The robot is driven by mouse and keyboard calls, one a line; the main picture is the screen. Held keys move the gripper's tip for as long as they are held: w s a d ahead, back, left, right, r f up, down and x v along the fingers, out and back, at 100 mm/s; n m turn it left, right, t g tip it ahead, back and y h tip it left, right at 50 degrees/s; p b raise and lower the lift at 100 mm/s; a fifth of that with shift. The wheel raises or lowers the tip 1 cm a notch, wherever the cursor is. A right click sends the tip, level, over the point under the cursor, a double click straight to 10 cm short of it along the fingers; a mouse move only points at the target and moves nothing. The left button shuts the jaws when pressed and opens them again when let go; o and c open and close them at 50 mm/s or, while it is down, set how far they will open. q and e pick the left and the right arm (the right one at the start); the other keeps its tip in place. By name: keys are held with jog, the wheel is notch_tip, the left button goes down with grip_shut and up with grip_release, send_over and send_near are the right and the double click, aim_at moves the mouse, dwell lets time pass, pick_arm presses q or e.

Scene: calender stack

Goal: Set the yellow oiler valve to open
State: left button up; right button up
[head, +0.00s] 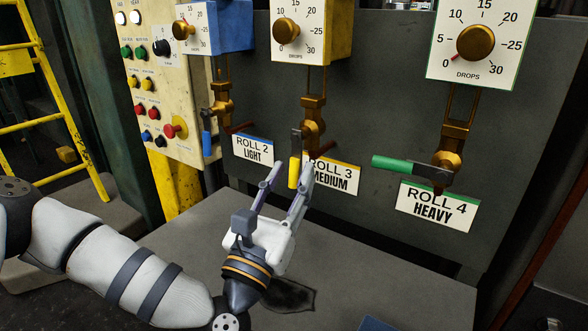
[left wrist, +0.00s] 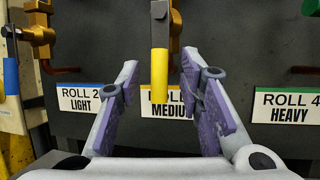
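The yellow oiler valve's handle (head: 294,172) hangs straight down from its brass body (head: 313,118), beside the ROLL 3 MEDIUM label (head: 335,175), which is partly hidden. In the left wrist view, the yellow handle (left wrist: 159,75) is upright, near the middle between my fingers. My left gripper (head: 291,166) is open, with one finger on each side of the handle's lower part. It also shows in the left wrist view (left wrist: 159,72), with gaps between handle and fingers. I cannot tell how deep the handle sits between them. My right gripper is not in view.
The blue valve handle (head: 207,144) hangs down at the left. The green handle (head: 394,163) lies level at the right. Dial boxes (head: 473,42) stand above the valves. A button panel (head: 145,95) and yellow ladder (head: 55,118) are at the left.

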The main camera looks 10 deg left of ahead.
pick_arm(q)
jog(key=v, duration=0.9)
jog(key=shift+s, duration=0.4)
jog(key=shift+a, duration=0.1)
